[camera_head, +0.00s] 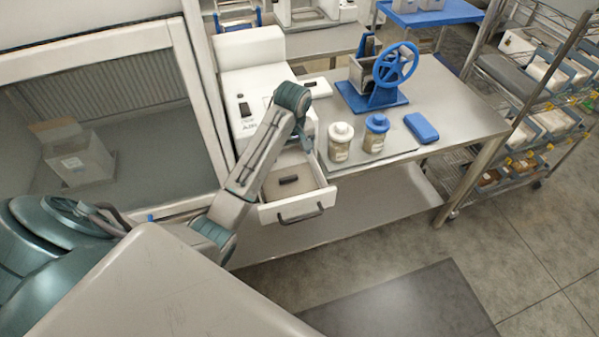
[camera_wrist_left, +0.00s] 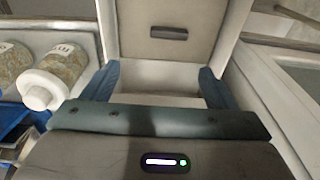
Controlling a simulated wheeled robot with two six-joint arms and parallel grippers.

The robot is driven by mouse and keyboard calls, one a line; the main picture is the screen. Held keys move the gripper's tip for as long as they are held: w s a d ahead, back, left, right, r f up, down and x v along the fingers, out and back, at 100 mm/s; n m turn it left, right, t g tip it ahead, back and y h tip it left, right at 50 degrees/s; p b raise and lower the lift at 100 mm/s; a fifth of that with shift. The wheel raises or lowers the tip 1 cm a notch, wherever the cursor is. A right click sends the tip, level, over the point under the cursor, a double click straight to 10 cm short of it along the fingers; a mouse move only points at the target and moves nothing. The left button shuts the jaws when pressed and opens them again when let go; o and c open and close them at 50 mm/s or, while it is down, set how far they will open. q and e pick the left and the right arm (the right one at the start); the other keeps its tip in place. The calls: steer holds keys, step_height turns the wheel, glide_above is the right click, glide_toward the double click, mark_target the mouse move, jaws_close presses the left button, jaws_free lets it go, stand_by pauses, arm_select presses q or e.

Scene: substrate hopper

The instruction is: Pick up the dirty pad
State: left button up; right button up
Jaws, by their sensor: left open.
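A small dark rectangular pad (camera_head: 288,180) lies on the floor of an open white drawer (camera_head: 329,199). It also shows in the left wrist view (camera_wrist_left: 169,32), beyond the fingertips. I cannot tell from its surface whether it is dirty. My left gripper (camera_wrist_left: 160,68) is open, with its two blue-grey fingers well apart and nothing between them. It is over the drawer, apart from the pad. In the head view my left arm hides part of the drawer and most of that gripper. My right gripper is not in view.
The drawer belongs to a white machine (camera_head: 252,50). On the steel table (camera_head: 455,105) beside it stand a white-lidded jar (camera_head: 340,143), a blue-lidded jar (camera_head: 375,134), a blue block (camera_head: 421,128) and a blue hand-wheel device (camera_head: 394,66). A glass-fronted cabinet (camera_head: 150,120) stands left.

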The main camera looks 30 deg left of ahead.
mark_target(289, 177)
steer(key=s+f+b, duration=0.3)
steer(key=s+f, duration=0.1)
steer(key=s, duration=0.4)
arm_select(q)
steer(key=f, duration=0.1)
steer(key=s+f, duration=0.1)
steer(key=f, duration=0.2)
steer(key=shift+s+a+f, duration=0.15)
steer(key=shift+s+f, duration=0.1)
step_height(289, 177, down, 2)
steer(key=p, duration=0.3)
steer(key=shift+s+f, duration=0.1)
steer(key=shift+f, duration=0.1)
step_height(289, 177, down, 3)
steer(key=shift+r, duration=0.1)
steer(key=c, duration=1.1)
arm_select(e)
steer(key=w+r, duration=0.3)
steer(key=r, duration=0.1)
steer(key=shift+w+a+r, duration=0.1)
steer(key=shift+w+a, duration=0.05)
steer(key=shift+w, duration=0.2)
arm_select(q)
steer(key=shift+r, duration=0.1)
